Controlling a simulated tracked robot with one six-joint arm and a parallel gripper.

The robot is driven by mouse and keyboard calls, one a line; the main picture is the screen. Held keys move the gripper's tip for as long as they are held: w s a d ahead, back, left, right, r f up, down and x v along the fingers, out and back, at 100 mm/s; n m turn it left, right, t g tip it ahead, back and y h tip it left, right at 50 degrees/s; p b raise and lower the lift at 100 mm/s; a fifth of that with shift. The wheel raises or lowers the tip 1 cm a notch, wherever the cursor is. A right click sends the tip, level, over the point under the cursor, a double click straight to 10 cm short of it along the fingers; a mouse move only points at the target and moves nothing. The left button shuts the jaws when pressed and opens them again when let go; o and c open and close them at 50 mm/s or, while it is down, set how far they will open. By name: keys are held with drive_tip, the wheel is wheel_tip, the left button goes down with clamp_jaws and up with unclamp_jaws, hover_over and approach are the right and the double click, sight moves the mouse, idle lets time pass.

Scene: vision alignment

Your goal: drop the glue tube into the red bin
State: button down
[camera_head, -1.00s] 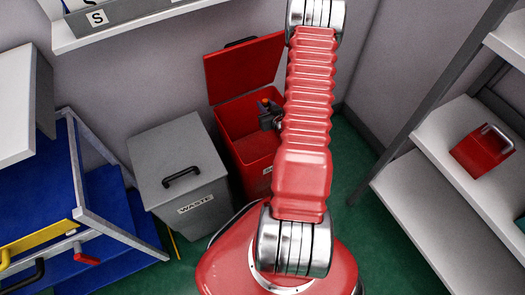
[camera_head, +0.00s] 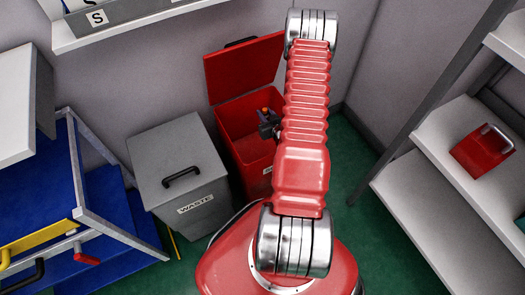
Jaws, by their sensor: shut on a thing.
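The red bin (camera_head: 232,116) stands against the back wall with its red lid (camera_head: 244,68) swung up and open. My gripper (camera_head: 266,124), small and dark, is over the bin's opening, partly hidden behind my red arm. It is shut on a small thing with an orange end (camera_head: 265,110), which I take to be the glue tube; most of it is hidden. I cannot tell exactly how high it is above the bin's floor.
A grey lidded bin marked WASTE (camera_head: 180,165) stands shut just left of the red bin. A blue shelved cart (camera_head: 40,200) is at the left. Grey shelves (camera_head: 450,160) with a red box (camera_head: 482,150) are at the right. Green floor shows between.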

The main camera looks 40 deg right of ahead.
drive_tip(key=shift+f, duration=0.35)
drive_tip(key=c, duration=1.4)
unclamp_jaws()
drive_tip(key=v, duration=1.3)
drive_tip(key=shift+s+r, duration=0.15)
drive_tip(key=shift+s, duration=0.15)
drive_tip(key=shift+a, duration=0.1)
